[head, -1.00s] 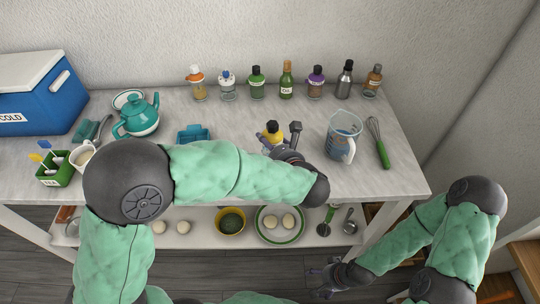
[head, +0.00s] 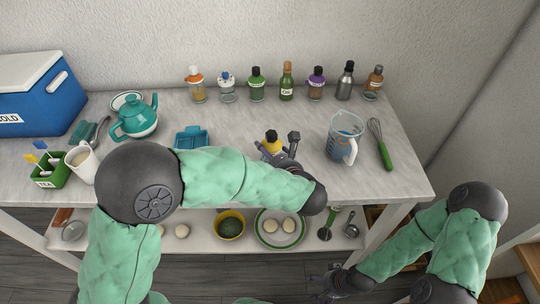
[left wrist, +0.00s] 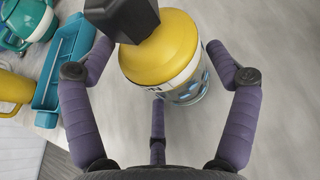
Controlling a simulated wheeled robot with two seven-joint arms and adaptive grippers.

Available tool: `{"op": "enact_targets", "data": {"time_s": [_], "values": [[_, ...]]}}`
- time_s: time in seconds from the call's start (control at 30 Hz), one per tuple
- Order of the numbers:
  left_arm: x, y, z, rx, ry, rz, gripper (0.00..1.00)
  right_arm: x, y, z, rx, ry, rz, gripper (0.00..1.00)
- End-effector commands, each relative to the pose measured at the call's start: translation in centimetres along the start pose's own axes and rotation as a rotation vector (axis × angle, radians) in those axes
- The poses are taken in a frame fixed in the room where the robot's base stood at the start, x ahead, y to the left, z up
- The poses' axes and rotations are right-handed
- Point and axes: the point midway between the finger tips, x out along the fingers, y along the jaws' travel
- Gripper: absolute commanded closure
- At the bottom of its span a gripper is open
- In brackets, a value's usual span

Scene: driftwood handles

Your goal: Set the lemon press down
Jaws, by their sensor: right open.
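A glass vessel (head: 271,137) with a yellow lid and dark knob stands out near the middle of the table; I take it for the lemon press. It also fills the upper middle of the left wrist view (left wrist: 165,55). My left gripper (left wrist: 160,65) has its purple fingers around it, with the tips very close to its sides. I cannot tell whether they press on it. Its base meets or nears the grey table; I cannot tell which. My right gripper (head: 328,280) is open and low, in front of the table, away from the vessel.
A teal tray (head: 192,138) and teapot (head: 138,120) stand to the left. Several bottles line the back, including a green one (head: 287,82). Bare tabletop (head: 235,118) lies between.

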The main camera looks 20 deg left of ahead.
Motion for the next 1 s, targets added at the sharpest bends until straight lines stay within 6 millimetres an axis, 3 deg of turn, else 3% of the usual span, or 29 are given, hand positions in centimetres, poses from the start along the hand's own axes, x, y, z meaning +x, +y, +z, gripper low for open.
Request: {"op": "enact_targets", "data": {"time_s": [0.23, 0.7, 1.0], "values": [[-0.3, 0.0, 0.4, 0.001, 0.000, -0.001, 0.13, -0.6, -0.2, 0.0, 0.000, 0.000, 0.000, 0.18], [-9.2, -0.1, 0.5, 0.002, -0.002, -0.005, 0.13, -3.1, -1.1, 0.1, 0.000, 0.000, 0.000, 0.18], [-12.0, 0.0, 0.3, 0.000, 0.000, -0.001, 0.13, -3.7, -1.3, 0.1, 0.000, 0.000, 0.000, 0.18]]}}
